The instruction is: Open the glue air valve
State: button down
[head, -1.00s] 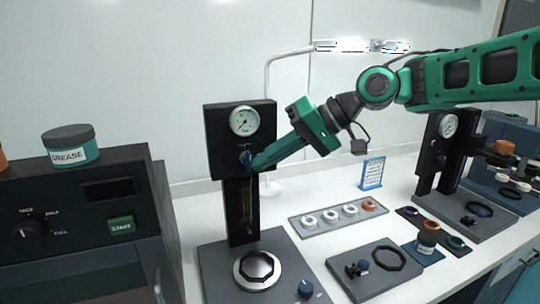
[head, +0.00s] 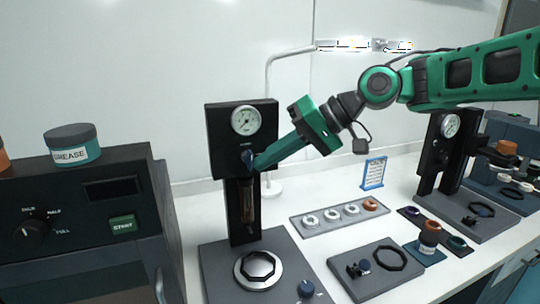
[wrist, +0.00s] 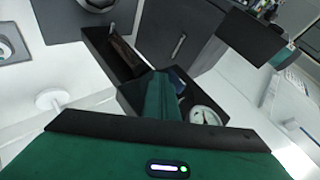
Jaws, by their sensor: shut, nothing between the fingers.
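The glue stand is a black column with a box on top (head: 222,140), a round white gauge (head: 245,120) and a brown syringe-like tube (head: 248,205) below. The blue valve knob (head: 248,158) is on the box front under the gauge. My gripper (head: 258,163) is shut, its green fingers reaching down-left to the knob's right side; it is at or very near the knob, and contact cannot be told. In the wrist view, the fingers (wrist: 160,98) cover part of the box, with the blue knob (wrist: 177,82) partly hidden behind them and the gauge (wrist: 207,116) beside.
A dark machine (head: 85,215) with a START button and a grease jar (head: 71,146) on it stands left. A grey plate with a round silver base (head: 258,269) lies below the stand. Trays of small rings (head: 340,215) and a second gauge stand (head: 437,150) are right.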

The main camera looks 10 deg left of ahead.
jog(key=shift+r, duration=0.1)
jog(key=shift+r, duration=0.75)
jog(key=v, duration=1.2)
jog(key=shift+w+r, duration=0.3)
jog(key=shift+w, duration=0.15)
jog(key=shift+a, duration=0.1)
